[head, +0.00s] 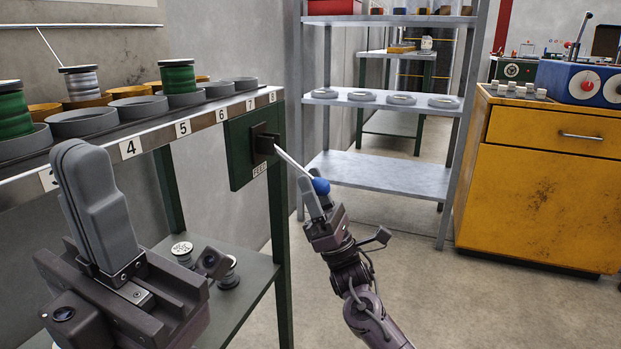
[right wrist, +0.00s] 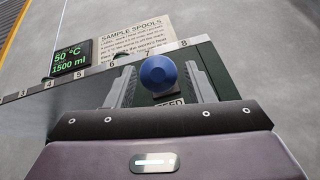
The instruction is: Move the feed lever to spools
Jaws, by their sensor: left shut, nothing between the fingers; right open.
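The feed lever is a pale rod (head: 294,165) that slopes down from a dark housing (head: 263,146) on a green panel marked FEED. Its end carries a blue knob (head: 320,186). My right gripper (head: 312,195) is at the knob and open. In the right wrist view the knob (right wrist: 158,74) shows between its two spread fingers (right wrist: 160,88); I cannot tell whether they touch it. My left gripper (head: 88,155) is shut and empty, in the left foreground, in front of the spool rack and away from the lever. The word SPOOLS at a lever position is not visible.
The rack (head: 200,121) carries numbered grey and ochre cups, with green spools (head: 178,77) and a silver spool (head: 80,82) in some. Loose spools sit on the lower shelf (head: 250,275). A metal shelf unit (head: 385,172) stands behind, with a yellow cabinet (head: 545,170) at right.

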